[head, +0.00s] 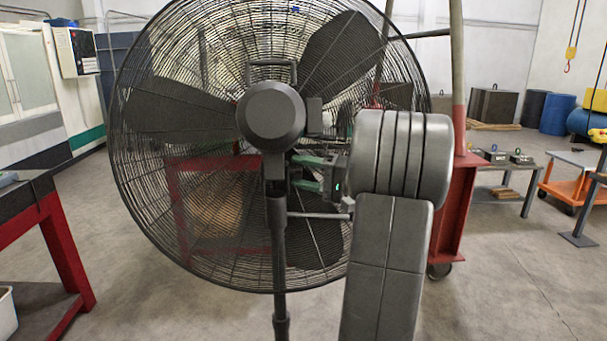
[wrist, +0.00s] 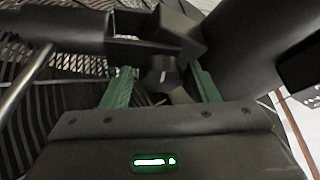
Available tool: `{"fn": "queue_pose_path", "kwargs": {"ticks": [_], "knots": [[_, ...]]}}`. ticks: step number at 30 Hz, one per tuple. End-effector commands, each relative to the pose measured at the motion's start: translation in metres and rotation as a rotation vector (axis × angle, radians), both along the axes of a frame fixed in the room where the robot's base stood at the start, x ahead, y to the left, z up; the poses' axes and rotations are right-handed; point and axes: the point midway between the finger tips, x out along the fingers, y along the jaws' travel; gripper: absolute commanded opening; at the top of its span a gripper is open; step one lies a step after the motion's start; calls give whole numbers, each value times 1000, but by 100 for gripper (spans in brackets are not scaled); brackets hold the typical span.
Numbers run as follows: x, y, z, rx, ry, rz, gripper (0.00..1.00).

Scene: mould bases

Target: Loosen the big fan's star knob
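The big fan (head: 185,105) stands with its back to me in the head view, its dark round motor housing (head: 270,115) on a black pole (head: 279,235). My gripper (head: 297,171) is just right of the pole top, below the housing. In the wrist view, a dark knob (wrist: 161,76) with a small pale mark lies between the green fingers of my gripper (wrist: 160,70). The fingers are apart, with visible gaps on both sides of the knob. How far they reach along it is unclear. I cannot make out the knob in the head view.
The fan's wire cage spreads behind my gripper. A thin metal rod (wrist: 28,78) shows at left in the wrist view. A red-framed cart (head: 462,205) stands behind the fan, and a red-legged table (head: 65,250) stands at left. The floor at front right is clear.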

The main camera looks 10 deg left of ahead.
Motion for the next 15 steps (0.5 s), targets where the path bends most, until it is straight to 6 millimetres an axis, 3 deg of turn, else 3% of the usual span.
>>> {"fn": "queue_pose_path", "kwargs": {"ticks": [10, 15], "knots": [[0, -1, 0, 1, 0, 0, 65], [-1, -17, -3, 1, -1, -3, 65]]}}
